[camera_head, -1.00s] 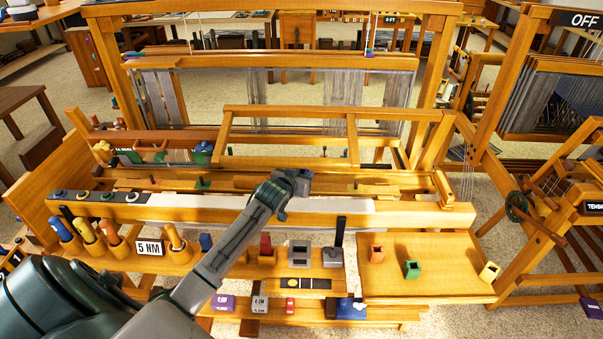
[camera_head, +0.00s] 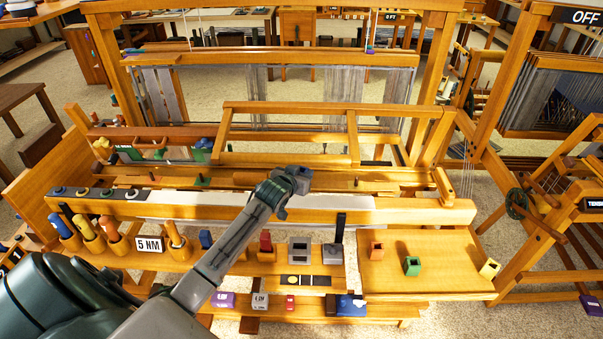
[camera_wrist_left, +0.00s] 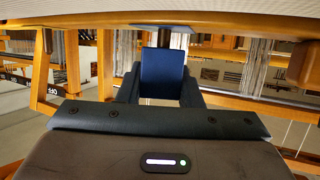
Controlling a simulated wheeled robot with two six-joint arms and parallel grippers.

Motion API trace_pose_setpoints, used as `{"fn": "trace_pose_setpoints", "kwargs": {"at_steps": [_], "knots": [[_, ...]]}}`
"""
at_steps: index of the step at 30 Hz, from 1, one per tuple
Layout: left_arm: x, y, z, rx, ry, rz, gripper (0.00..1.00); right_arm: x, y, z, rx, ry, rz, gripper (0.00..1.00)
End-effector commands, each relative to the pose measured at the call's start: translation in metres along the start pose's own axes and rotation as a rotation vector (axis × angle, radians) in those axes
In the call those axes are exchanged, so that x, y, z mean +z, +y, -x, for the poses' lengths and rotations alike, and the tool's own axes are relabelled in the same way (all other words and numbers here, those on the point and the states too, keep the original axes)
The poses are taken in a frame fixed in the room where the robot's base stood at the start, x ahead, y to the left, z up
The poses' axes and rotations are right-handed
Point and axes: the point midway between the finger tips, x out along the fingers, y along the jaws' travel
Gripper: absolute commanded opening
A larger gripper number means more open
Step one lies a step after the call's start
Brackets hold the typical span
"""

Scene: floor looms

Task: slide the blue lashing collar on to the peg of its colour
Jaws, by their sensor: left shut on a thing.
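The blue lashing collar shows as a dark blue square (camera_wrist_left: 163,73) between the two fingers of my left gripper in the wrist view. My left gripper (camera_head: 291,182) is shut on it and holds it above the front beam of the loom, near the middle of the head view. In the head view the collar is small and mostly hidden by the gripper. A green peg (camera_head: 202,181) and an orange-brown peg (camera_head: 355,183) stand on the loom behind the front beam. I cannot make out a blue peg. My right gripper is out of view.
Orange (camera_head: 376,251), green (camera_head: 411,266) and yellow (camera_head: 489,270) hollow blocks stand on the wooden shelf at the right. Handled tools (camera_head: 90,232) sit in holders at the front left. A wooden frame (camera_head: 285,109) rises behind my gripper.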

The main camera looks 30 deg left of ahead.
Motion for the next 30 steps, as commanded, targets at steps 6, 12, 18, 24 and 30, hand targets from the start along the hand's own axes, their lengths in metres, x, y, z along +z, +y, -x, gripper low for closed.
{"fn": "trace_pose_setpoints", "kwargs": {"at_steps": [6,12,18,24,30], "knots": [[0.006,0.0,-0.002,0.0,-0.001,0.0,0.1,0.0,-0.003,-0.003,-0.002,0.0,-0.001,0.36],[0.012,0.0,-0.004,0.0,0.0,0.0,0.1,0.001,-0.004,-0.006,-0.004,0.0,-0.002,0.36],[0.017,0.0,-0.006,0.0,0.0,0.0,0.1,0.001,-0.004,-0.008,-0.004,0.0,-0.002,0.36],[0.018,0.0,-0.006,0.0,-0.001,0.0,0.1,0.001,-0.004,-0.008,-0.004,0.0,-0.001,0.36],[0.019,0.0,-0.006,0.0,-0.003,0.001,0.1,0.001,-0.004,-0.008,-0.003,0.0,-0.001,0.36]]}}
